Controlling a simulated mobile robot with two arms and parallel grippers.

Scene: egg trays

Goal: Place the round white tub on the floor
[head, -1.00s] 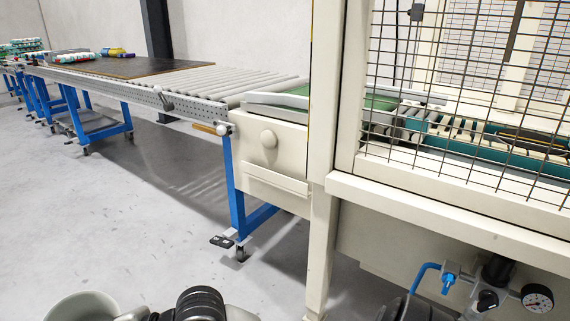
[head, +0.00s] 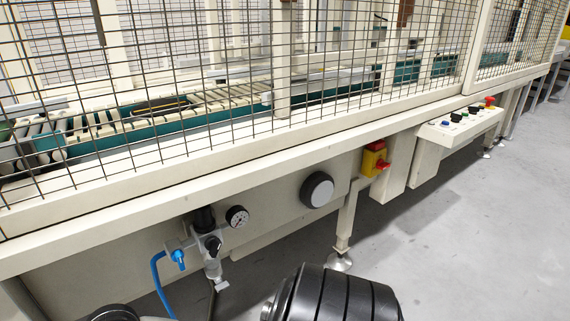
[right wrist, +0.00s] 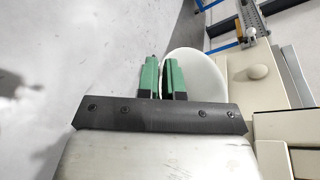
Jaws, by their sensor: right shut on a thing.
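The round white tub (right wrist: 205,82) shows in the right wrist view, partly hidden behind my right gripper's fingers. My right gripper (right wrist: 161,76) has two green fingers close together, shut on the tub at its left side. The tub is held beside the cream machine frame; its height above the floor cannot be told. The grey floor (right wrist: 75,60) fills the left of the right wrist view and also shows in the head view (head: 450,215). In the head view the tub and both grippers are out of sight.
A fenced conveyor machine (head: 130,215) crosses the head view, with a gauge (head: 237,217), a blue hose (head: 160,285) and a red-yellow switch (head: 374,160) on its front. Machine feet (head: 338,262) stand on the floor. Open floor lies at the lower right.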

